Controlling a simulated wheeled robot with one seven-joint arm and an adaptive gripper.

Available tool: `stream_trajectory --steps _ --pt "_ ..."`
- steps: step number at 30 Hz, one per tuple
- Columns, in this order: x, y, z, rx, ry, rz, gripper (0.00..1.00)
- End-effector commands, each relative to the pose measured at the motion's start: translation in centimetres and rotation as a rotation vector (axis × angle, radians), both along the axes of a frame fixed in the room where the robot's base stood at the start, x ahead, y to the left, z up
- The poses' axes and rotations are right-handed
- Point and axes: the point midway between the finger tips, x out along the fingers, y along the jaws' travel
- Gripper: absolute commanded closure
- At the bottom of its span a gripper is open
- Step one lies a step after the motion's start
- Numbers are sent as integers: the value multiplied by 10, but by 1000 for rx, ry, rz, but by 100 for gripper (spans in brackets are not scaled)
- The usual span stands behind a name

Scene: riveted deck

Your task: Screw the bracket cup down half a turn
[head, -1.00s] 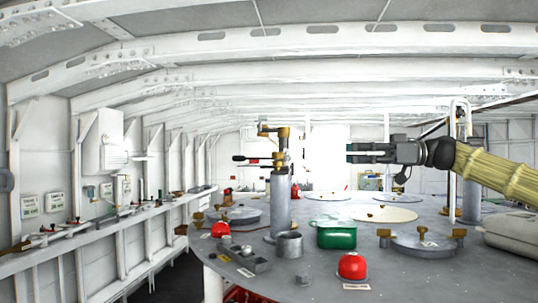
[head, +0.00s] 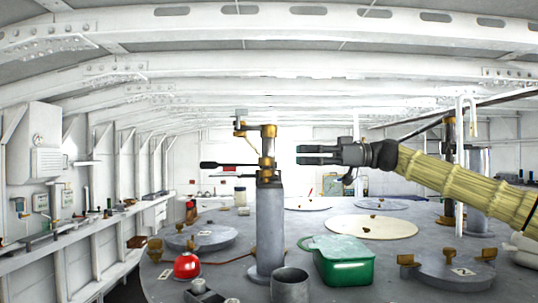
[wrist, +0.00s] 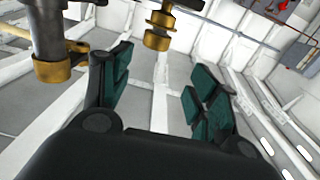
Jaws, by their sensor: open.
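A grey column (head: 268,225) stands on the round deck table and carries a brass fitting (head: 268,145). A brass side arm near its top reaches left, with a small grey cup-like piece (head: 240,113) on its end; this looks like the bracket cup, but it is small. My gripper (head: 301,154) is open and empty, level, right of the brass fitting and apart from it, pointing left. In the wrist view brass-and-grey parts (wrist: 157,32) appear beyond the open fingers (wrist: 160,70). Another brass collar (wrist: 52,70) is at the left. Which of these belongs to the cup is unclear.
A black-handled lever (head: 215,165) sticks out left from the column. A green box (head: 345,262), a grey can (head: 290,287) and a red dome (head: 187,267) stand around its foot. Hatches with brass knobs lie at left and right. The air between gripper and column is clear.

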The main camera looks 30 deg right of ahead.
Motion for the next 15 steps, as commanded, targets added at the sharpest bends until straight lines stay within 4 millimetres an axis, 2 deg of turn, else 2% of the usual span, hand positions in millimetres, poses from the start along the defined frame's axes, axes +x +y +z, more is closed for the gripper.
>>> stream_trajectory --steps 6,15 --pt "22 39 1 -5 11 5 40" --pt "39 77 1 -5 8 2 40"
